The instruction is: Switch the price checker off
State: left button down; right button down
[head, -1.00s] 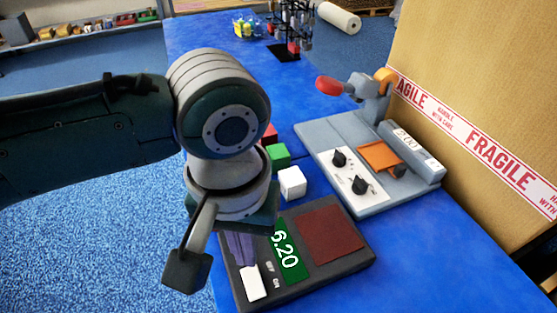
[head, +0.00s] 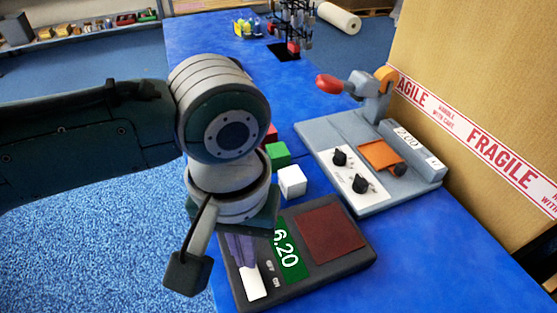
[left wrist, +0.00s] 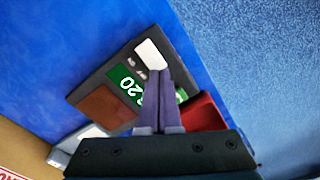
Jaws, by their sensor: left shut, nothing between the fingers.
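The price checker (head: 318,268) is a dark, flat box on the blue table, with a brown-red pad (head: 333,232) and a green display (head: 288,252) reading 6.20. Its white switch (head: 254,286) sits at the near left, beside the OFF and ON labels; the switch also shows in the left wrist view (left wrist: 151,52). My left gripper (head: 249,265) points down over the switch area, fingers shut and empty. In the left wrist view its fingertips (left wrist: 160,74) are at the switch's edge; I cannot tell whether they touch. The fingers hide part of the switch area. My right gripper is not in view.
White (head: 292,182), green (head: 277,155) and red (head: 270,135) blocks stand behind the checker. A grey device (head: 350,197) with two black knobs and a red-handled lever is behind right. A large carton (head: 480,80) with FRAGILE tape stands at the right.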

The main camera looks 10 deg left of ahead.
pick_arm(q)
jog(key=shift+f+b, duration=0.4)
jog(key=shift+f, duration=0.3)
dwell(0.3)
notch_tip(320, 180, up, 7)
jog(key=p, duration=0.8)
jog(key=shift+r+p, duration=0.1)
jog(key=shift+p, duration=0.25)
